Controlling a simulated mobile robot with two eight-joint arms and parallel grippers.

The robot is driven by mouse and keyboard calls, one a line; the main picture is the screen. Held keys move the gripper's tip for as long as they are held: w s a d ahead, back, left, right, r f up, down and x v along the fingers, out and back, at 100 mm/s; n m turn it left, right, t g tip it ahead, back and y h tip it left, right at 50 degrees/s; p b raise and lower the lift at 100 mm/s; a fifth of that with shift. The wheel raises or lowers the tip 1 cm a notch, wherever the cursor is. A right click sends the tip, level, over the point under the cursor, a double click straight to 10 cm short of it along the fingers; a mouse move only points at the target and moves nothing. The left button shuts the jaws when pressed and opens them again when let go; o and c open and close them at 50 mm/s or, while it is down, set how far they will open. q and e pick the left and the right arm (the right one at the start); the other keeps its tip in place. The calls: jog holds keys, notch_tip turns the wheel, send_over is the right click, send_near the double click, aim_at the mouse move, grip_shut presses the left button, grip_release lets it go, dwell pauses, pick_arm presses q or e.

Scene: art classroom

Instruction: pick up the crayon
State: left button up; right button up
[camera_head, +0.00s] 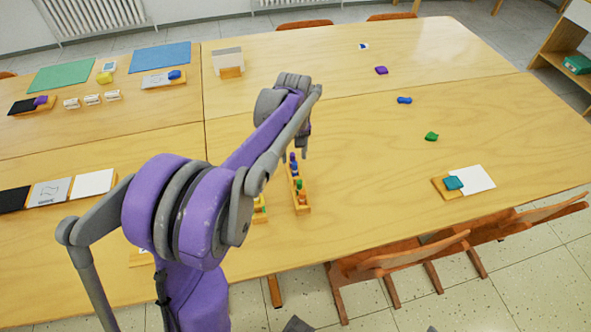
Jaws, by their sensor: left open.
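My left arm comes in from the lower left, and its gripper (301,150) points down over the table, open, just above the far end of a narrow wooden tray (303,210). Small coloured upright pieces stand in the tray, blue and purple at the far end and orange nearer. I cannot tell for sure which thing is the crayon. A small blue piece (404,100), a green piece (431,136) and a purple piece (381,70) lie loose to the right, apart from the gripper. My arm hides part of the table and of a second tray with yellow and green pieces (259,209).
The wooden table (360,200) is clear between the tray and a white card (473,179) with a teal block (453,183). Blue (160,57) and green (62,76) mats lie far left. Chairs (400,262) stand at the near edge.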

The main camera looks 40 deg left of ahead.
aim_at(295, 163)
pick_arm(q)
notch_tip(295, 163, down, 6)
jog(key=shift+w+r, duration=0.1)
jog(key=shift+w, duration=0.05)
jog(key=shift+c, duration=0.3)
grip_shut()
